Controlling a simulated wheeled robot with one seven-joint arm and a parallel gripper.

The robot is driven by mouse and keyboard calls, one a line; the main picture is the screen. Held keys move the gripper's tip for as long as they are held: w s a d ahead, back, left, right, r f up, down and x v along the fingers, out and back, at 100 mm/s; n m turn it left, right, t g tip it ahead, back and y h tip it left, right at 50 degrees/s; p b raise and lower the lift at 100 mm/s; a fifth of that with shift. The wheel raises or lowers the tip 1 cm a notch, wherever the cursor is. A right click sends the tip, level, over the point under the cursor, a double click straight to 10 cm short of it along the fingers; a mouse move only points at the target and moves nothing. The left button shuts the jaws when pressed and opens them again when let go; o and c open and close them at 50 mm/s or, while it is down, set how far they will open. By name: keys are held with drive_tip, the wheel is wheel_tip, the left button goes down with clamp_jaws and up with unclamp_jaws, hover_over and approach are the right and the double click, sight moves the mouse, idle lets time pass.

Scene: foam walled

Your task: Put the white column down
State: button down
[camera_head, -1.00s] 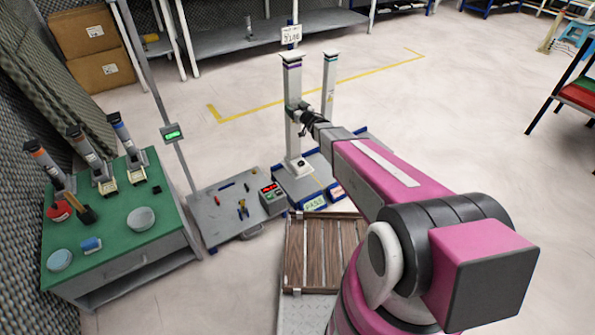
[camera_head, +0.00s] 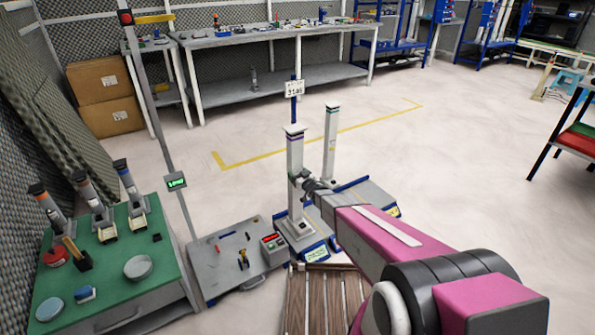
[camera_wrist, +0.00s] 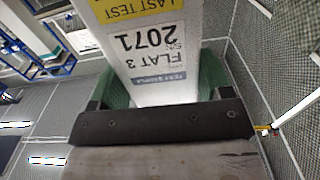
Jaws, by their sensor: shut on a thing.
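The white column (camera_head: 295,155) stands upright in the head view, with a dark band under its cap and a square foot (camera_head: 299,230) over a grey, blue-edged platform (camera_head: 318,252). I cannot tell whether the foot touches the platform. My gripper (camera_head: 304,184) is shut on the column around its middle. In the wrist view, the column (camera_wrist: 145,50) fills the space between the green finger pads, and its label shows "FLAT 3", "2071" and a yellow "LAST TEST" strip.
A second white column (camera_head: 330,145) stands just behind and to the right. A grey tool board (camera_head: 235,260) and red-button box (camera_head: 274,249) are left of the platform. A wooden slatted pallet (camera_head: 320,300) is in front. Open floor lies behind, with a yellow line.

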drive_tip(key=shift+f, duration=0.15)
drive_tip(key=shift+c, duration=0.2)
unclamp_jaws()
drive_tip(key=v, duration=1.2)
drive_tip(key=s+d+r+m+g+h, duration=0.3)
drive_tip(key=d+h, duration=0.2)
drive_tip(key=d, duration=0.3)
drive_tip(key=s+d+r+m+g+h, duration=0.2)
drive_tip(key=s+d+m+h, duration=0.1)
drive_tip(key=d+h, duration=0.35)
drive_tip(key=s+d+r+g, duration=0.1)
drive_tip(key=s+r+g, duration=0.2)
drive_tip(key=s, duration=0.6)
drive_tip(key=s+d+r+g+y, duration=0.1)
drive_tip(key=s+r+g, duration=0.2)
drive_tip(key=s+g, duration=0.4)
drive_tip(key=shift+s+d+r+m, duration=0.3)
drive_tip(key=shift+s+m, duration=0.1)
drive_tip(key=shift+s, duration=0.8)
